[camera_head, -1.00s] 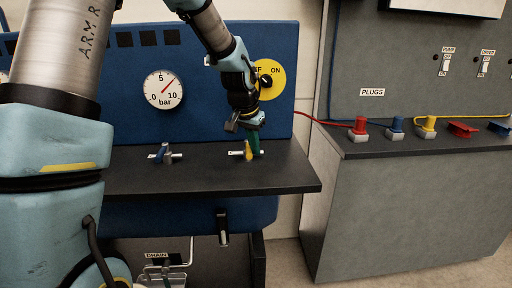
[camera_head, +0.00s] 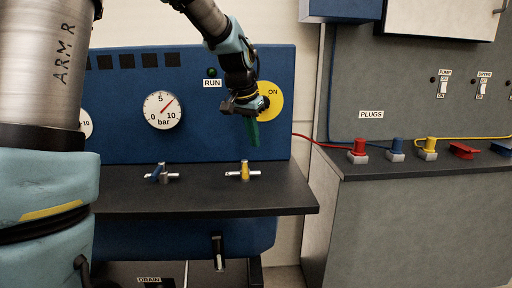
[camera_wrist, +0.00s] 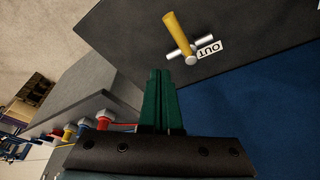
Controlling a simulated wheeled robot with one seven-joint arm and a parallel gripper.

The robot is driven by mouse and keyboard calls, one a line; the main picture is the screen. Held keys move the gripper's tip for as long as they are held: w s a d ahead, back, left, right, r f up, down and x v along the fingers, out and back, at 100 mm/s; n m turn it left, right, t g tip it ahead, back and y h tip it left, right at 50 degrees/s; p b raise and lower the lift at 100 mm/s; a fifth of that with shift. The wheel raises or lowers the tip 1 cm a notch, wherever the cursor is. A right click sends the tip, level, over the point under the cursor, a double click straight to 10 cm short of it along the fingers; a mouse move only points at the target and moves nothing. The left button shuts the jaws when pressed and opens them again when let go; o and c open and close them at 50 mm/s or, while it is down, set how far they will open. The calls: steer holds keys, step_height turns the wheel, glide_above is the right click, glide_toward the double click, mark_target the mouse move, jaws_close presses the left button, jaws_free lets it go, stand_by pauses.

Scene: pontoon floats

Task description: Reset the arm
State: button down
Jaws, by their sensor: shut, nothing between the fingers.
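My gripper (camera_head: 253,143) is in the air in front of the blue panel, above the dark shelf. Its green fingers point down and are shut with nothing between them. In the wrist view the two fingers (camera_wrist: 160,75) lie side by side. A valve with a yellow handle (camera_head: 245,170) stands on the shelf below and a little left of the fingertips, apart from them. The yellow handle (camera_wrist: 178,33) also shows beyond the fingertips in the wrist view, beside an OUT label (camera_wrist: 208,49).
A blue-handled valve (camera_head: 160,172) stands left on the shelf (camera_head: 205,199). A gauge (camera_head: 162,110) and a yellow ON dial (camera_head: 270,101), partly covered by my gripper, are on the blue panel. A grey bench (camera_head: 410,215) at right carries red, blue and yellow plugs.

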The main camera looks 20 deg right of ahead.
steer(key=shift+a, duration=0.1)
stand_by(0.3)
steer(key=s+a+f+n+y, duration=0.1)
steer(key=s+a+f+n, duration=0.2)
steer(key=a, duration=0.7)
steer(key=s+a+f+n+y, duration=0.1)
steer(key=s+a+f+n, duration=0.2)
steer(key=a, duration=0.7)
steer(key=s+a+f+n, duration=0.3)
steer(key=s+a+f, duration=0.2)
steer(key=a, duration=0.6)
steer(key=shift+s+f+n+g+y, duration=0.3)
steer(key=shift+s+y, duration=0.1)
steer(key=shift+s, duration=0.2)
steer(key=shift+w, duration=0.1)
